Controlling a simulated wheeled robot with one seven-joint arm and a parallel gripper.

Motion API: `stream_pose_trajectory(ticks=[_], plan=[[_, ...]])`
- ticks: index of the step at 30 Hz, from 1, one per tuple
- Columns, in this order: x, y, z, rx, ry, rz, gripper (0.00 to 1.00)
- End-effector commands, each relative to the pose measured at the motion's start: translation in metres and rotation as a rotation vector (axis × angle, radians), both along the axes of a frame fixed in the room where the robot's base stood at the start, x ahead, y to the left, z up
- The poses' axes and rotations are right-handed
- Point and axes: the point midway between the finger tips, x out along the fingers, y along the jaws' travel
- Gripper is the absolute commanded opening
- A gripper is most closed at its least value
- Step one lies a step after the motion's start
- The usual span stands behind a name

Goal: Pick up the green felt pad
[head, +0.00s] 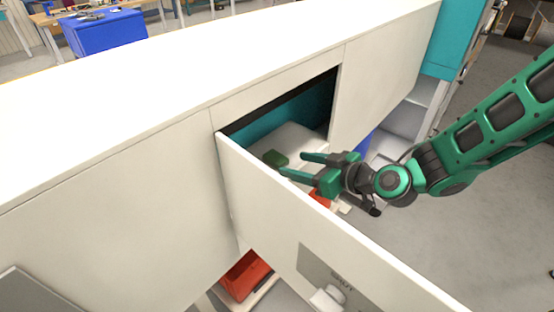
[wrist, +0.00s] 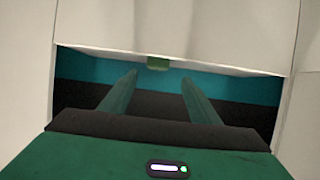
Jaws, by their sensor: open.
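The green felt pad (head: 275,158) is a small dark green block inside the open compartment of the white cabinet, on a pale surface near its front. It also shows small in the wrist view (wrist: 158,63), at the edge of the pale surface, centred between and beyond the fingertips. My gripper (head: 292,166) is open and empty, at the compartment's opening to the right of the pad. In the wrist view its two fingers (wrist: 158,80) stand apart with nothing between them. The pad appears apart from both fingers.
The white cabinet door (head: 300,225) stands open in front of the compartment, close below my gripper. The white cabinet top (head: 130,85) is clear. An orange bin (head: 244,276) is low down behind the door. A blue box (head: 105,33) stands at the back left.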

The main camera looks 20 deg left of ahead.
Motion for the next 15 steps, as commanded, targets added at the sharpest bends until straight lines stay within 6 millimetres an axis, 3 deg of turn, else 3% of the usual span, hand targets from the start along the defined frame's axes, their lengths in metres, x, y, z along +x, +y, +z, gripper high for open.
stream_pose_trajectory(ticks=[15], plan=[[0.025,0.042,-0.02,0.0,0.002,0.001,0.56]])
